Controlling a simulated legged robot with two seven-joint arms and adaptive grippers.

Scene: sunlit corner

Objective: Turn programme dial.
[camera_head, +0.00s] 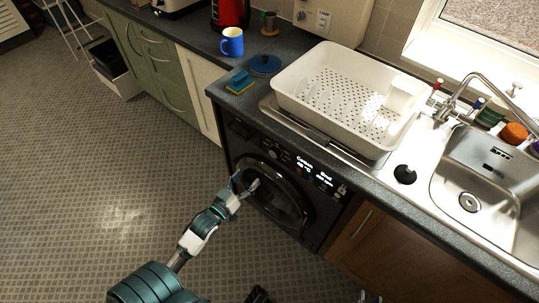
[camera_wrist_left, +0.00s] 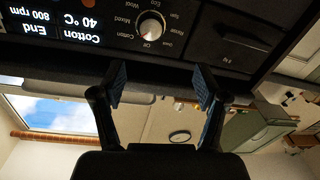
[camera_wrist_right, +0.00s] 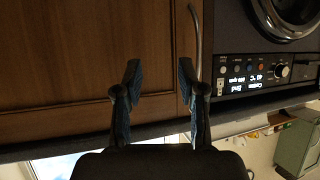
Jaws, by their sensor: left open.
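The programme dial (camera_wrist_left: 151,27) is a round silver knob on the black washing machine's panel, ringed by labels such as Off, Cotton and Mixed. It also shows in the right wrist view (camera_wrist_right: 283,71). The lit display (camera_wrist_left: 55,22) beside it reads Cotton, 40 °C, 800 rpm, End. My left gripper (camera_head: 245,184) is in front of the machine's door, below the panel; in the left wrist view (camera_wrist_left: 160,78) its jaws are open and empty, apart from the dial. My right gripper (camera_wrist_right: 158,74) is open and empty, facing the wooden cupboard door.
The round door (camera_head: 275,195) is shut. A detergent drawer (camera_wrist_left: 235,40) is beside the dial. The worktop above overhangs the panel and carries a white dish rack (camera_head: 340,105). A wooden cupboard (camera_head: 385,245) stands right of the machine. The floor in front is clear.

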